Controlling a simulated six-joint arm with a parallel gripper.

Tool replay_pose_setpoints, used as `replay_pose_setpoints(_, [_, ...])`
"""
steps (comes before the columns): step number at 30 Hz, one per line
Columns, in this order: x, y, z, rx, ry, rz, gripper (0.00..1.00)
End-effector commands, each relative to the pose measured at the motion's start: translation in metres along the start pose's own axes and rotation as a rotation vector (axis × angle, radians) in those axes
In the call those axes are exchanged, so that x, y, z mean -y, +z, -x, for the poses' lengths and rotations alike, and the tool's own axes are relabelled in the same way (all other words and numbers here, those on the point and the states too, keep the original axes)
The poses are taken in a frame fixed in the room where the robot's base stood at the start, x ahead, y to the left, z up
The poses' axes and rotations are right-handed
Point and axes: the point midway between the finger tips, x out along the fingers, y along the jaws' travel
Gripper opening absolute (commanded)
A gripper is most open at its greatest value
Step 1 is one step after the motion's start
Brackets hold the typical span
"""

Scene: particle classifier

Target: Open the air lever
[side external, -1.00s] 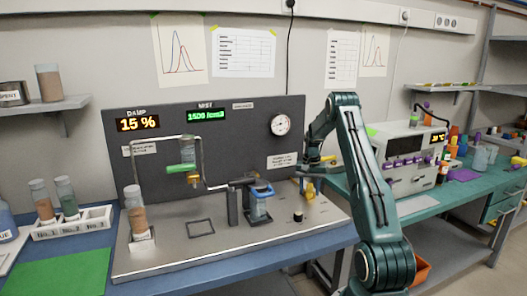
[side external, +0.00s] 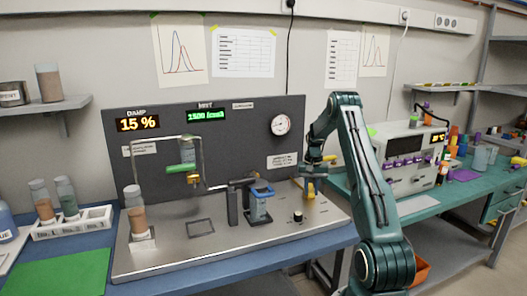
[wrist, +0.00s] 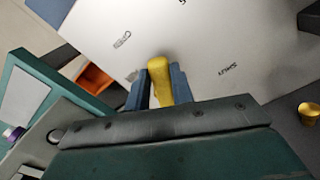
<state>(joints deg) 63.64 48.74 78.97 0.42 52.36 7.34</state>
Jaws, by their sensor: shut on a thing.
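The air lever (side external: 309,188) is yellow and stands near the right end of the metal bench plate, below the gauge. My gripper (side external: 314,172) is down at it. In the wrist view the yellow lever (wrist: 160,80) lies between the two blue-grey fingers of my gripper (wrist: 158,85), which are shut on it. Two small dark labels show on the plate around it, one to the left (wrist: 122,39) and one to the right (wrist: 228,69); their words are hard to read. The lever's foot is hidden by the gripper.
The grey panel (side external: 240,140) with displays and a round gauge (side external: 281,124) stands behind. A green bench (side external: 415,205) with an instrument is to the right.

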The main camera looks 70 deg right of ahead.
Motion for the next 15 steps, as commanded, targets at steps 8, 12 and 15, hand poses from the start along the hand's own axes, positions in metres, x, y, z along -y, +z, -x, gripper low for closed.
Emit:
replay_pose_setpoints(8, [0.0015, -0.0005, 0.0007, -0.003, -0.002, 0.009, 0.25])
replay_pose_setpoints(12, [0.0013, -0.0004, 0.0006, -0.003, -0.002, 0.008, 0.45])
replay_pose_setpoints(15, [0.0011, -0.0003, 0.0005, -0.002, -0.001, 0.007, 0.45])
